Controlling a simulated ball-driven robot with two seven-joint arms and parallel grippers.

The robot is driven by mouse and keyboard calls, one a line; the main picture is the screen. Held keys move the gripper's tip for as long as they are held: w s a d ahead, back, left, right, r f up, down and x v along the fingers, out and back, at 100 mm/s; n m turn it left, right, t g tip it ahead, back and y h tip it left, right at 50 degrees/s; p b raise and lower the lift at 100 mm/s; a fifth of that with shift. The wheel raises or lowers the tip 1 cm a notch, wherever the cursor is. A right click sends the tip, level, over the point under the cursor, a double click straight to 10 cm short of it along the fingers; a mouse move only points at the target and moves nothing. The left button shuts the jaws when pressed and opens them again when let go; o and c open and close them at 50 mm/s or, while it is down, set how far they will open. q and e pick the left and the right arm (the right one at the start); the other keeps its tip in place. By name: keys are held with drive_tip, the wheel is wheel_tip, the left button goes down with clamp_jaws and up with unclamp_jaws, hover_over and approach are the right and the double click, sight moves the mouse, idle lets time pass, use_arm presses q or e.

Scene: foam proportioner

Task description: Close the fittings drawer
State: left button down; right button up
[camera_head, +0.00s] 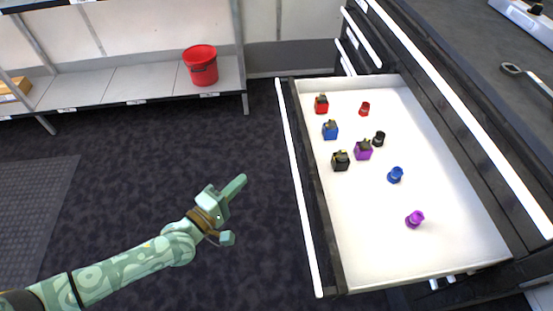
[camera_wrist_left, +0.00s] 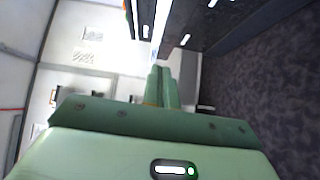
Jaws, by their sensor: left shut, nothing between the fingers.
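The fittings drawer (camera_head: 375,255) is pulled far out of the dark cabinet on the right in the head view. Its inside is white, and a long white handle bar (camera_head: 296,185) runs along its front. Several small fittings lie in it, among them a blue one (camera_head: 396,175) and a purple one (camera_head: 415,219). My left gripper (camera_head: 240,182) is shut and empty. It is in front of the drawer, to the left of the handle bar and apart from it. Its shut fingers also show in the left wrist view (camera_wrist_left: 161,88). My right gripper is not in view.
A low grey shelf (camera_head: 130,86) with a red bucket (camera_head: 201,66) stands at the back left. The cabinet's dark top (camera_head: 470,50) holds a wrench (camera_head: 525,78). The dark carpet (camera_head: 130,180) left of the drawer is clear.

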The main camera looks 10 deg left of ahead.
use_arm(q)
drive_tip(key=s+d+b+x, duration=0.1)
drive_tip(key=d+b+x, duration=0.1)
drive_tip(key=x, duration=1.1)
drive_tip(key=shift+s+d+b, duration=0.15)
drive_tip(key=shift+s+b, duration=0.1)
drive_tip(key=shift+b, duration=0.35)
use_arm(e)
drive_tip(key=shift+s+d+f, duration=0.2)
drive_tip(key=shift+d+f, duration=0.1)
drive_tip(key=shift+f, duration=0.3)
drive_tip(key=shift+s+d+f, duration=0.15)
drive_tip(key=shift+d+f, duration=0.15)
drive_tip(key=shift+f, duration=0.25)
use_arm(q)
drive_tip(key=shift+f, duration=0.1)
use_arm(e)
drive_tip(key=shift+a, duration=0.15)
